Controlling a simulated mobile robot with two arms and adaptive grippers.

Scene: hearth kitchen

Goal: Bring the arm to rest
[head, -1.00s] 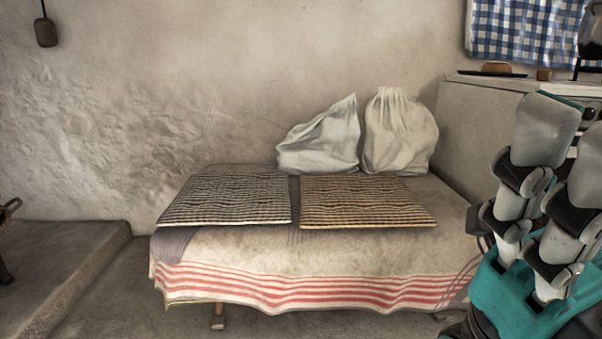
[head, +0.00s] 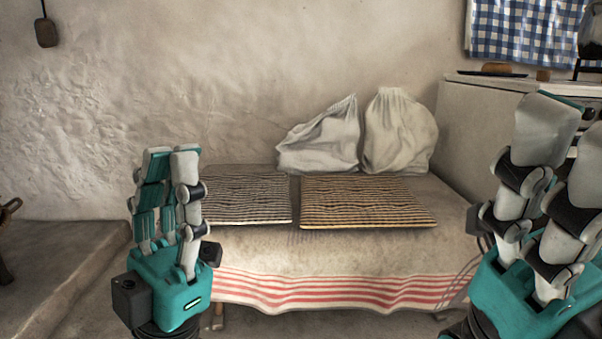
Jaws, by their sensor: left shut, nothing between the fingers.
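My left gripper (head: 172,155) is upright at the left of the head view, its fingers pointing up. Its fingers are close together and shut, with nothing held. It stands in front of the left edge of the covered bench and hides part of it. My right gripper (head: 568,140) is upright at the right edge of the view, close to the camera. Part of it is cut off by the frame, so I cannot tell whether it is open or shut.
A bench with a red-striped cloth (head: 330,265) bears two striped mats, grey (head: 245,195) and tan (head: 365,200), and two white sacks (head: 325,140) (head: 398,130). A pale cabinet (head: 475,130) stands at right. A stone ledge (head: 60,255) runs at left.

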